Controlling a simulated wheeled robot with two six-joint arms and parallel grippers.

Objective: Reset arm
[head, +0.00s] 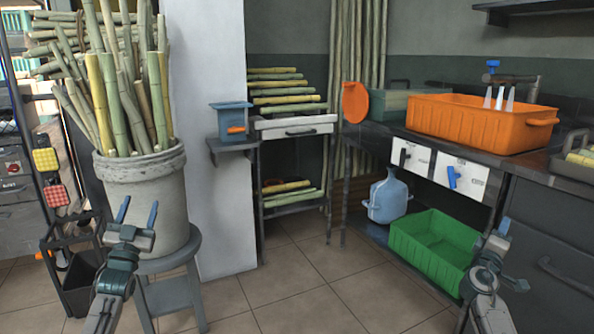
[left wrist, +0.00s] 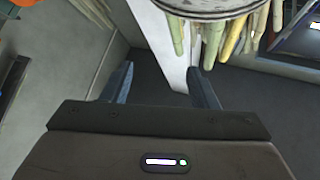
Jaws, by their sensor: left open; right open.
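My left gripper (head: 136,212) is open and empty, raised in front of the grey bucket of sugarcane at the lower left of the head view. In the left wrist view its two fingers (left wrist: 160,85) stand apart with nothing between them. My right gripper (head: 497,236) is at the lower right of the head view, in front of the counter and the right end of the green crate. Nothing shows in it. Both arms come up from the bottom edge of the head view.
The bucket (head: 145,190) stands on a stool (head: 165,290). A green crate (head: 440,243) and blue jug (head: 388,197) sit under the counter, which bears an orange basin (head: 470,122). A cane shelf (head: 293,128) stands mid-back. The tiled floor (head: 300,275) between the arms is clear.

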